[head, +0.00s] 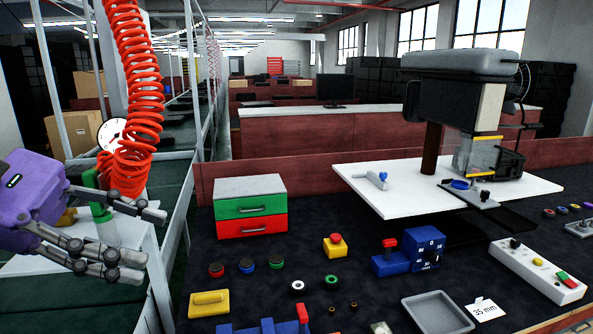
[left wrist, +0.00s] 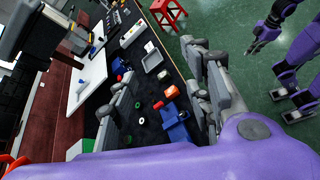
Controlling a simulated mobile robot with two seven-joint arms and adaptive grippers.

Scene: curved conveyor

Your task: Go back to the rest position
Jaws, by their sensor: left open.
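My left gripper (head: 152,238) is at the left edge of the head view, with its grey fingers spread and nothing between them. It hangs in front of a white stand (head: 145,255) with a green tool-like item (head: 100,218), left of the workbench (head: 330,235). In the left wrist view the same gripper (left wrist: 160,80) is open, with the bench items visible beyond its fingers. Purple arm parts with grey finger-like ends (left wrist: 262,42) show at the right of the left wrist view. They look like my right arm; its jaw state is unclear.
A coiled red hose (head: 133,110) hangs just above the left gripper. A drawer box (head: 250,207), yellow block (head: 209,303), blue vise-like devices (head: 415,252) and a grey tray (head: 437,313) stand on the bench. A red stool (left wrist: 166,12) stands on the green floor.

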